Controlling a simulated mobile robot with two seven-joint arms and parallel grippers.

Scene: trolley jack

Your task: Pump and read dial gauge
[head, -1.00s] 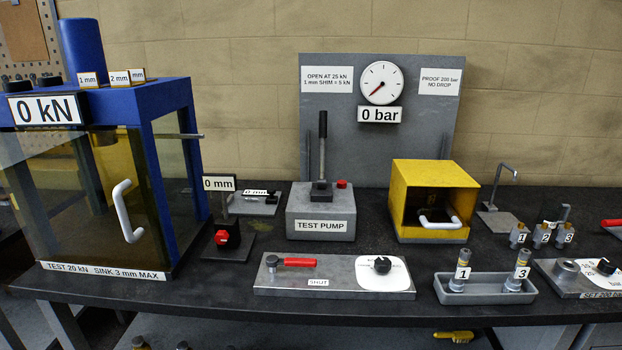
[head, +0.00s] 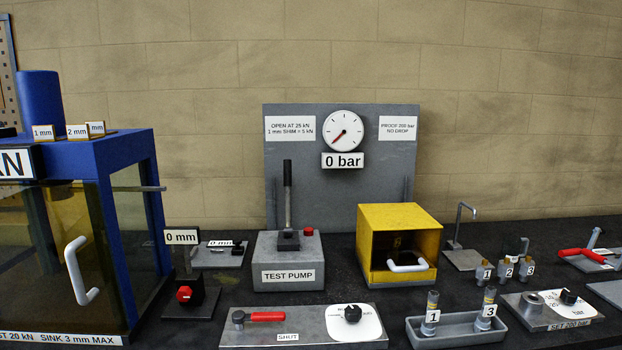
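The grey test pump (head: 289,263) stands on the dark bench with its black-gripped lever (head: 288,195) upright and a red button on top. Behind it, the round white dial gauge (head: 343,131) is mounted on a grey panel (head: 290,155). Its red needle points to the lower left, and the label below (head: 343,160) reads 0 bar. In front lies a valve plate (head: 260,337) with a red handle (head: 267,316), a SHUT label and a black knob (head: 352,313). Neither of my grippers shows in the head view.
A blue press (head: 133,160) with a tinted, handled door stands at left. A yellow box (head: 399,215) with a white handle is right of the pump. A grey tray (head: 460,330) holds cylinders 1 and 3. A red knob block (head: 184,294) sits left of the pump.

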